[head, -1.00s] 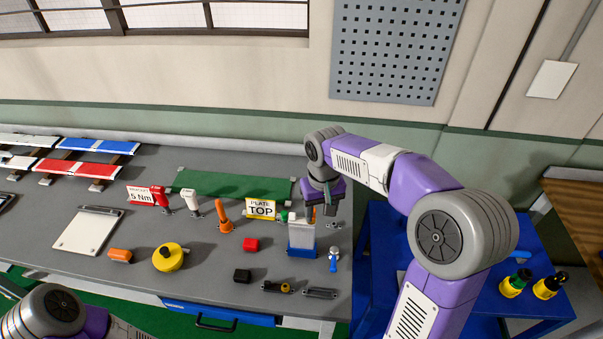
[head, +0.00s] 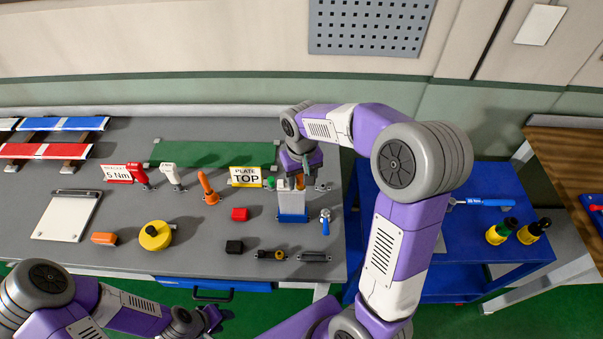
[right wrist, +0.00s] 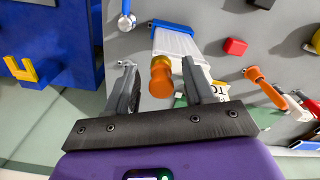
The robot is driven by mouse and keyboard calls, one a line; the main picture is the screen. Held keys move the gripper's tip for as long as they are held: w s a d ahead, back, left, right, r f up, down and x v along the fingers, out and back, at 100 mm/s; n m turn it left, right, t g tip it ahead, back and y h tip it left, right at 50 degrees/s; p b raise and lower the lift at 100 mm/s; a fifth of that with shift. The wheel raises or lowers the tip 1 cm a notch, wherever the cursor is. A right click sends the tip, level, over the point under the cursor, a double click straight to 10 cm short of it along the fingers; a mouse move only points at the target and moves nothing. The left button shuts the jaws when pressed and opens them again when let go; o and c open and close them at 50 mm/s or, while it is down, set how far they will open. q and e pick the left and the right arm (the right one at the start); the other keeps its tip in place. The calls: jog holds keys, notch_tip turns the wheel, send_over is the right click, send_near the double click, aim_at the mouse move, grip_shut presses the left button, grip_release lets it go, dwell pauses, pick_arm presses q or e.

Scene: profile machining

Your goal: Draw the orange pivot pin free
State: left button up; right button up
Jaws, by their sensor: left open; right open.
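The orange pivot pin (right wrist: 160,80) sticks out of a pale block with a blue base (right wrist: 172,42) in the right wrist view. In the head view the pin (head: 300,184) shows as a small orange piece at the top of the block (head: 292,206). My right gripper (right wrist: 159,66) is open, with one finger on each side of the pin and visible gaps between. It also shows just above the block in the head view (head: 301,176). My left gripper (head: 211,318) is open and empty at the table's front edge, far from the pin.
A blue-handled tool (head: 325,217) stands right of the block. A PLATE TOP sign (head: 245,177), an orange-handled tool (head: 207,187) and a red block (head: 240,214) lie to its left. A yellow round object (head: 155,236) is further left. A blue cart (head: 440,270) stands right of the bench.

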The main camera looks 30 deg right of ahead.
aim_at(301, 177)
jog(key=shift+w, duration=0.1)
jog(key=shift+c, duration=0.6)
grip_shut()
jog(key=c, duration=0.6)
grip_release()
jog(key=shift+c, duration=0.2)
grip_shut()
jog(key=shift+r, duration=0.1)
jog(key=shift+r+p, duration=1.15)
jog(key=shift+r, duration=0.15)
jog(key=shift+r, duration=0.1)
